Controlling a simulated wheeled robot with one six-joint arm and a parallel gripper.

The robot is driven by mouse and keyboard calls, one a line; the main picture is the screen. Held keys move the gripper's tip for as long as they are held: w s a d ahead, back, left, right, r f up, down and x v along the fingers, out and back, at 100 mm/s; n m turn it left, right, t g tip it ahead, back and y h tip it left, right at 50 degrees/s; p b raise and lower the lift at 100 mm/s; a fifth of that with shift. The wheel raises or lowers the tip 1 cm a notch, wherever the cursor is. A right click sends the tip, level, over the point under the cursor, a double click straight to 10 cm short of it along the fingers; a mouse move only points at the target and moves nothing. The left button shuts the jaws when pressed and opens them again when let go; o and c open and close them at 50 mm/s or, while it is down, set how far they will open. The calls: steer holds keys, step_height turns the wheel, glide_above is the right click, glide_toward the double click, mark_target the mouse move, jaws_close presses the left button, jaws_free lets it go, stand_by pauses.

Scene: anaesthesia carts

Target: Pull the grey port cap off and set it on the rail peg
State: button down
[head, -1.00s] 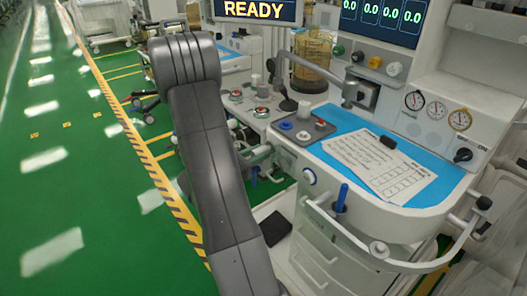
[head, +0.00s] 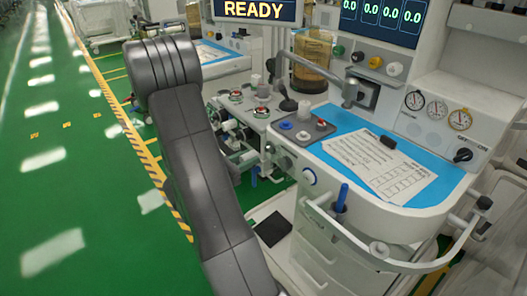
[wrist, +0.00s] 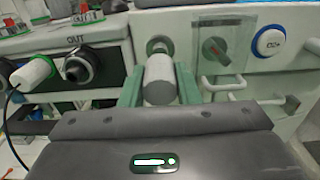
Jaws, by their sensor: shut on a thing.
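In the wrist view, my gripper (wrist: 159,82) has its two green fingers shut on the grey port cap (wrist: 159,80), a short cylinder with a paler front end. Directly behind the cap is a round metal port (wrist: 159,45) on the white cart face. I cannot tell whether cap and port still touch. In the head view my own arm hides the gripper and the cap. A white rail (head: 345,232) curves around the cart's front; I cannot make out for sure which part of it is the peg.
In the wrist view, a dark port marked OUT (wrist: 78,66) and a white plug with a cable (wrist: 32,73) are at left. Green floor (head: 60,200) is open at left.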

mark_target(244, 156)
steer(key=shift+s+a, duration=0.2)
steer(key=shift+a, duration=0.05)
stand_by(0.3)
steer(key=shift+r+p, duration=3.9)
steer(key=shift+r, duration=1.15)
steer(key=shift+f, duration=0.1)
